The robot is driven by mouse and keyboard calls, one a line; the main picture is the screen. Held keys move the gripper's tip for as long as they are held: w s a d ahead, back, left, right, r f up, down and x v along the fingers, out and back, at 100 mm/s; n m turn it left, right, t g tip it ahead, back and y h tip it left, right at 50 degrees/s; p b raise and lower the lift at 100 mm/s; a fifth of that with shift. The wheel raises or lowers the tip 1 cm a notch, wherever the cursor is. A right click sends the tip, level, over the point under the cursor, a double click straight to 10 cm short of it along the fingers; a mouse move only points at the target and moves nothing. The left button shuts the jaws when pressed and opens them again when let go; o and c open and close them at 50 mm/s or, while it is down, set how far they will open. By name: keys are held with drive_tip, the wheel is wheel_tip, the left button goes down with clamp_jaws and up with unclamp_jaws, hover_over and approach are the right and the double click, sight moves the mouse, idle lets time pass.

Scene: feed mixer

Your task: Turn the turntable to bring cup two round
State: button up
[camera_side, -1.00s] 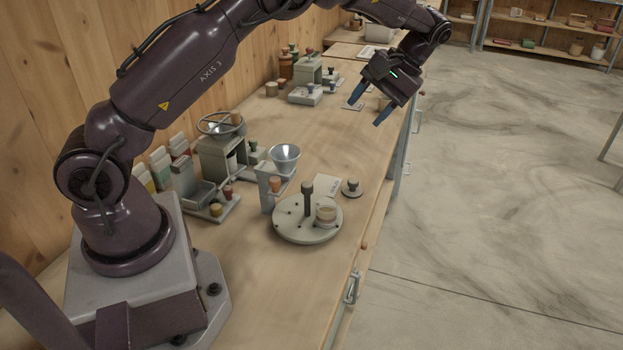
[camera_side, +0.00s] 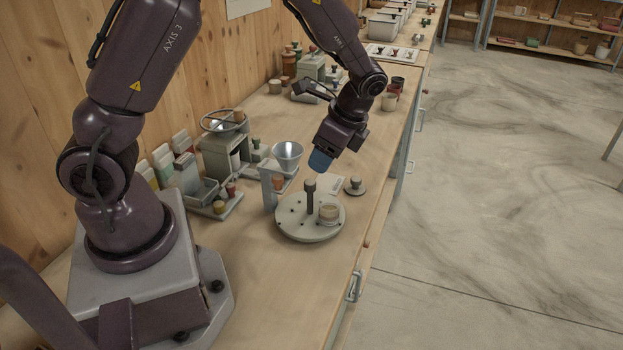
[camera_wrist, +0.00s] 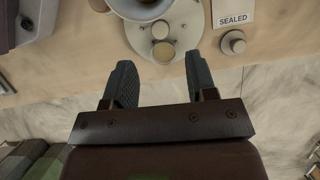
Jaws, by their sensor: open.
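The round pale grey turntable (camera_side: 292,227) stands on the bench, with small dark holes in its top and a dark upright post (camera_side: 310,196). One small light cup (camera_side: 328,214) stands on it, at the right of the post. In the wrist view the turntable (camera_wrist: 185,32), post top (camera_wrist: 160,29) and cup (camera_wrist: 163,51) show just beyond my fingertips. My gripper (camera_side: 321,160) points down, apart from the turntable, above and behind it. In the wrist view my gripper (camera_wrist: 158,66) is open, with nothing between its fingers. I see no number on the cup.
A metal funnel (camera_side: 287,154) on a stand is close by at the left. A "SEALED" card (camera_wrist: 233,16) and a small knobbed disc (camera_side: 354,187) lie behind the turntable. A handwheel machine (camera_side: 222,150) stands further left. The bench in front of the turntable is clear.

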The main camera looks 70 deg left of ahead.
sight(310, 182)
drive_tip(key=x, duration=0.8)
drive_tip(key=shift+c, duration=0.5)
